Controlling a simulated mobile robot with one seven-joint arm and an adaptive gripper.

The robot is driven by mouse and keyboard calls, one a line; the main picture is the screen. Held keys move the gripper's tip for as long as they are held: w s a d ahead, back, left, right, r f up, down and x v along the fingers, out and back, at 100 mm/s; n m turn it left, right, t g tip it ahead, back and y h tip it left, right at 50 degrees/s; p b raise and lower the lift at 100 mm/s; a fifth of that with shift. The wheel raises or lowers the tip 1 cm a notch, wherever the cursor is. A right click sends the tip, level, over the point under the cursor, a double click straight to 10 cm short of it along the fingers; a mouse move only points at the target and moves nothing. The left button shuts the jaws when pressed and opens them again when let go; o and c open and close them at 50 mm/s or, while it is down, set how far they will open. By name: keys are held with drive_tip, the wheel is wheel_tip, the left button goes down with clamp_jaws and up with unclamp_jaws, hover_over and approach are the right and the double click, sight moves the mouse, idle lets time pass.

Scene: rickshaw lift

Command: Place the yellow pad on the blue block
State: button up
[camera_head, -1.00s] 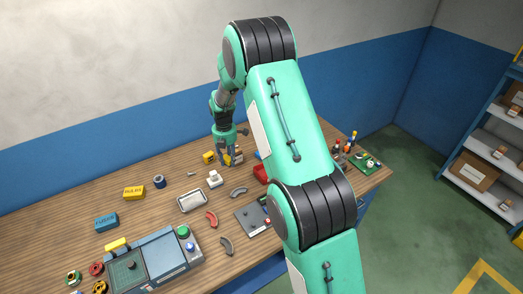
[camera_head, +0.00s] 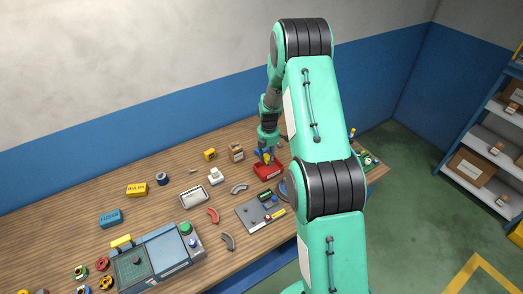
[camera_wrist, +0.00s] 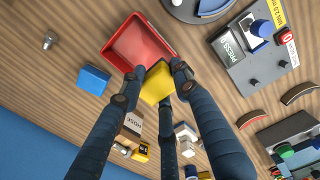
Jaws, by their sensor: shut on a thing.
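My gripper (camera_wrist: 152,85) is shut on the yellow pad (camera_wrist: 157,84) and holds it over the near part of the red tray in the wrist view. The pad hides part of the tray. The plain blue block (camera_wrist: 93,79) lies on the wooden table beside the tray, to the left of the pad and apart from it. In the head view my gripper (camera_head: 266,157) is small, above the red tray's back edge. The blue block cannot be told clearly from the gripper there.
The red tray (camera_wrist: 138,42) lies under my gripper. A brown box (camera_head: 236,152) and a yellow block (camera_head: 210,155) stand to the left in the head view. A grey panel with a press button (camera_wrist: 252,50) is on the right in the wrist view. Bare wood surrounds the bolt (camera_wrist: 49,40).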

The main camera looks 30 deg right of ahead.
drive_tip(key=shift+f, duration=0.85)
drive_tip(key=shift+w, duration=0.1)
drive_tip(key=w+d, duration=0.2)
drive_tip(key=w, duration=0.3)
drive_tip(key=w+d+f+p, duration=0.1)
drive_tip(key=w+d, duration=0.1)
drive_tip(key=w, duration=0.2)
drive_tip(key=w+d, duration=0.2)
drive_tip(key=w, duration=0.3)
drive_tip(key=shift+w+f+p, duration=0.25)
drive_tip(key=shift+w+p, duration=0.05)
drive_tip(key=shift+w, duration=0.05)
drive_tip(key=shift+f, duration=0.1)
drive_tip(key=shift+f+p, duration=0.3)
drive_tip(key=shift+f, duration=1.4)
drive_tip(key=shift+f, duration=0.15)
drive_tip(key=o, duration=1.1)
